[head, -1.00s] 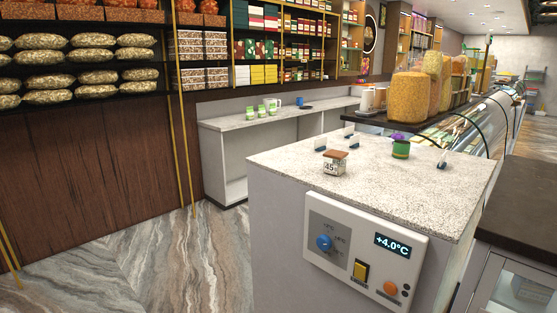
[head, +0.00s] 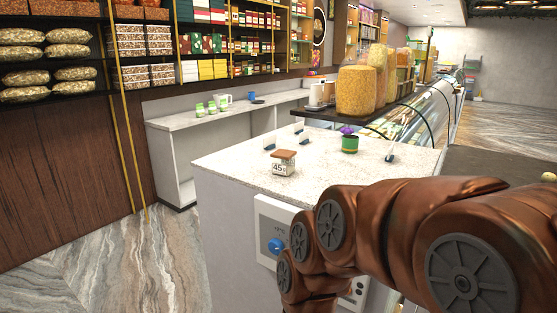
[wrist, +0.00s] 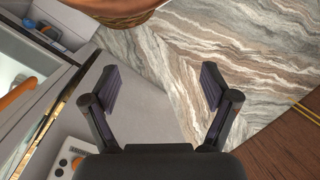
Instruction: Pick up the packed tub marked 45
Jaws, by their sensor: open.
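The packed tub marked 45 (head: 283,163) is a small clear tub with a brown top and a white label. It stands upright on the speckled counter (head: 225,160), near its left front part, in the head view. My gripper (wrist: 160,88) shows in the wrist view with its two dark fingers spread apart and nothing between them. It points down past the side of the counter toward the floor. The tub is not in the wrist view. In the head view my arm crosses the lower right, and the gripper's fingers cannot be made out there.
A green pot with a purple top (head: 349,143) stands right of the tub. Tall snack jars (head: 357,91) stand farther back.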

